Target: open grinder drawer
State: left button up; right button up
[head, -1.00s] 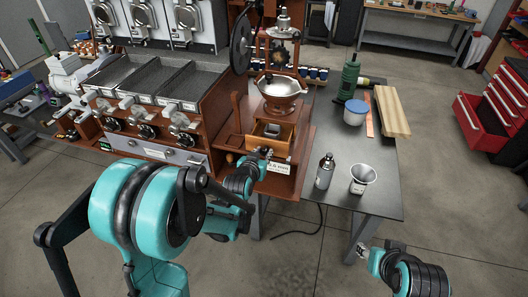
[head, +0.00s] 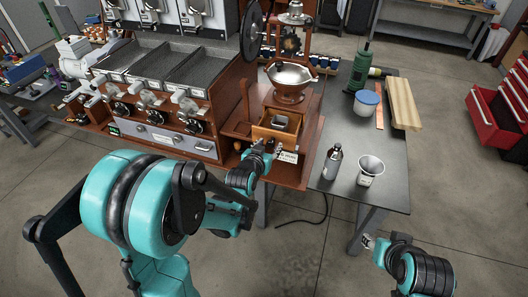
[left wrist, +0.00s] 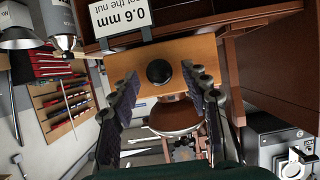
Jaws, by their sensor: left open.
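The grinder (head: 290,85) has a metal bowl over a red-brown wooden body. Its small wooden drawer (head: 262,134) is low at the front, with an open top and a grey inside showing. In the left wrist view, the drawer front (left wrist: 205,52) carries a round black knob (left wrist: 158,72). My left gripper (left wrist: 160,82) is open, with one dark padded finger on each side of the knob; contact is not clear. In the head view my left gripper (head: 262,148) is just in front of the drawer. My right gripper (head: 367,241) is low at the right, away from the grinder, too small to read.
The roaster (head: 150,110) stands left of the grinder. A label card (left wrist: 120,15) is beside the drawer front. A blue-lidded tub (head: 366,104) is farther back.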

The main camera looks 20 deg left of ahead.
pick_arm(q)
jog(key=v, duration=1.1)
jog(key=shift+s+r, duration=0.1)
jog(key=shift+s, duration=0.05)
jog(key=s+f+g, duration=0.1)
jog(key=s+g, duration=0.5)
jog(key=s, duration=0.9)
jog(key=shift+s+d+f+g, duration=0.2)
jog(key=shift+s+f+g, duration=0.05)
jog(key=shift+f+g, duration=0.05)
